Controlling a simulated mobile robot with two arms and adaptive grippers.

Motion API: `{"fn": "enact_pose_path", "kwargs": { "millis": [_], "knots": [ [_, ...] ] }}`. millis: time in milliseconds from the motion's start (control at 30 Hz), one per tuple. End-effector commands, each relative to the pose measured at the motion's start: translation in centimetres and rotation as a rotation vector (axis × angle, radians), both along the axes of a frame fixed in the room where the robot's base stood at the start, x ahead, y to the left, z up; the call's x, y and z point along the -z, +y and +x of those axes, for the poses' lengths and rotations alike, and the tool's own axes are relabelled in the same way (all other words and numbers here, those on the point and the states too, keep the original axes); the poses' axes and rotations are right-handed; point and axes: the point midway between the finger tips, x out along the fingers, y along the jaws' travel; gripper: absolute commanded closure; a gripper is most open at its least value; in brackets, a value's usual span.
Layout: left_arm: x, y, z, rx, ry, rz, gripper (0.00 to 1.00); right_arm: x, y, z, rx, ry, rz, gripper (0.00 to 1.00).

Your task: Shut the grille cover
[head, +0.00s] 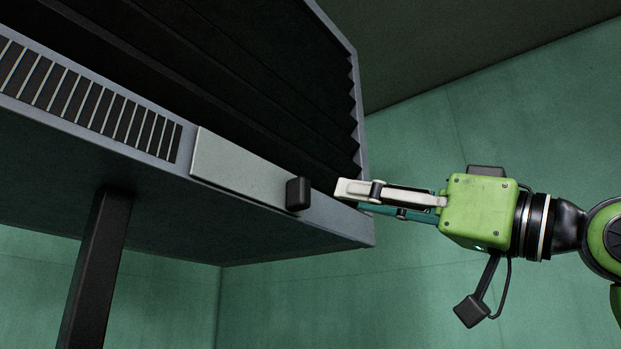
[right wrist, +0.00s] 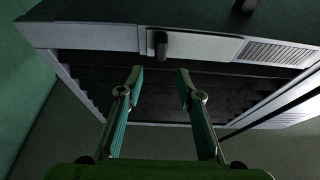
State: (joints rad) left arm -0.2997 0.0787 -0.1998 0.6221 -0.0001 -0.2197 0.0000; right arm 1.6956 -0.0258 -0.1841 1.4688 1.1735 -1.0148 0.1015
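The grille cover (head: 240,172) is a plain light grey plate on the front edge of a large grey unit, and it also shows in the right wrist view (right wrist: 205,46). A black knob (head: 298,193) sticks out at its right end in the head view. The slotted grille (head: 90,100) lies uncovered to the left of the plate. My right gripper (head: 345,194) is just right of the knob, apart from it. In the right wrist view its two fingers (right wrist: 160,77) are spread and empty, with the knob (right wrist: 161,45) beyond the gap. My left gripper is out of view.
The unit's dark ribbed recess (head: 240,70) opens above the front edge. A black post (head: 95,270) stands below the unit at the left. Green walls (head: 420,130) lie behind, with free room right of the unit.

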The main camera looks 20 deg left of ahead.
Motion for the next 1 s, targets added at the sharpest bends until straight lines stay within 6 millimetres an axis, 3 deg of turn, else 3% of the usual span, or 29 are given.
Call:
{"fn": "enact_pose_path", "kwargs": {
  "millis": [33, 200, 500, 900, 933, 1000],
  "knots": [
    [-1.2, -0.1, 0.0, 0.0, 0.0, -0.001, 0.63, -1.0, 1.1, 0.4, -0.003, 0.003, -0.001, 0.67],
    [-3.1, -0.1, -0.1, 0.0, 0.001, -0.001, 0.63, -2.5, 4.4, 1.5, -0.002, 0.002, -0.001, 0.67],
    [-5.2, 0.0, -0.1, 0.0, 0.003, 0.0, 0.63, -3.9, 8.2, 3.1, 0.0, 0.002, 0.0, 0.67],
    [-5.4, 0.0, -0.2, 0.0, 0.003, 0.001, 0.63, -4.0, 8.9, 3.4, 0.002, 0.0, 0.001, 0.67],
    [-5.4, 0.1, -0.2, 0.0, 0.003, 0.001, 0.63, -4.0, 8.9, 3.4, 0.002, 0.0, 0.001, 0.69],
    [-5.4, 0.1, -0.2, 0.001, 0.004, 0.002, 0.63, -4.0, 8.9, 3.4, 0.002, 0.0, 0.001, 0.87]
  ]
}}
